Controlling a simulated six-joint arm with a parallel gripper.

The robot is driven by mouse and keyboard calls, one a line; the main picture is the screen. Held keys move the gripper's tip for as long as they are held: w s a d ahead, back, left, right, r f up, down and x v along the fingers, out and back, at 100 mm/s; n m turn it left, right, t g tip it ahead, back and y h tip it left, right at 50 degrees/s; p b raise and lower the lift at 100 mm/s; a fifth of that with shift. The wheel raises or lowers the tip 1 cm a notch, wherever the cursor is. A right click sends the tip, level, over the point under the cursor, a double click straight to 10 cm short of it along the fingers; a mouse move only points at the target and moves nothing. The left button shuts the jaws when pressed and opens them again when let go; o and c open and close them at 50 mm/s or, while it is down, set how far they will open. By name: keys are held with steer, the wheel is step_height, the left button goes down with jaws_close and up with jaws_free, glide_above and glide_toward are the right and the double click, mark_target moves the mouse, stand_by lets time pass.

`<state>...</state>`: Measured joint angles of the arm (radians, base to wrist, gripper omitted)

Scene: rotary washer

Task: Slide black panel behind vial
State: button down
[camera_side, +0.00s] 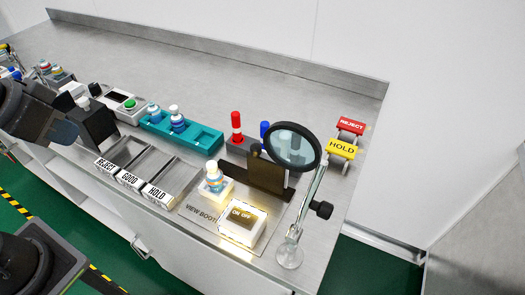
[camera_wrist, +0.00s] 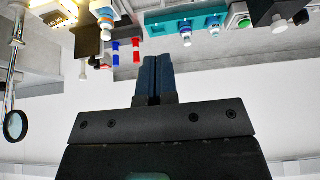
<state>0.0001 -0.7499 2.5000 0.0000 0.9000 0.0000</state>
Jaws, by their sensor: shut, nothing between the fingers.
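The black panel (camera_side: 267,176) stands upright to the right of the vial, at the right part of a dark rail that runs behind the vial. The magnifier partly overlaps it. It also shows in the wrist view (camera_wrist: 88,42). My gripper (camera_wrist: 153,60) is shut and empty, apart from the panel and vial. In the side view my arm is at the left edge.
A magnifier (camera_side: 292,147) on a stand is right of the panel. An ON/OFF switch box (camera_side: 241,224) is in front. Red and blue posts (camera_side: 237,126) stand behind. A teal rack (camera_side: 200,139) and labelled bins (camera_side: 129,180) lie left. The rear counter is clear.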

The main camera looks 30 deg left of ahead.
stand_by(0.3)
steer(key=c, duration=1.6)
jaws_free()
steer(key=shift+w+d+r, duration=0.1)
steer(key=shift+w+r, duration=0.15)
steer(key=shift+r, duration=0.05)
steer(key=o, duration=0.4)
steer(key=shift+m+g+h, duration=0.3)
steer(key=shift+m+g, duration=0.1)
steer(key=shift+g, duration=0.3)
steer(key=w+d+r, duration=0.1)
steer(key=w, duration=0.1)
steer(key=w+d+r, duration=0.2)
steer(key=w+r, duration=0.1)
steer(key=shift+w+d, duration=0.1)
steer(key=shift+w, duration=0.25)
steer(key=shift+o, duration=1.3)
steer(key=w+d+r+g, duration=0.1)
steer(key=w+d+r, duration=0.1)
steer(key=w, duration=0.3)
steer(key=shift+d+m, duration=0.3)
steer(key=shift+d, duration=0.55)
steer(key=m+g, duration=0.2)
steer(key=g, duration=0.1)
glide_above(256, 146)
step_height(256, 146, down, 5)
step_height(256, 146, down, 13)
steer(key=shift+r, duration=0.1)
jaws_close()
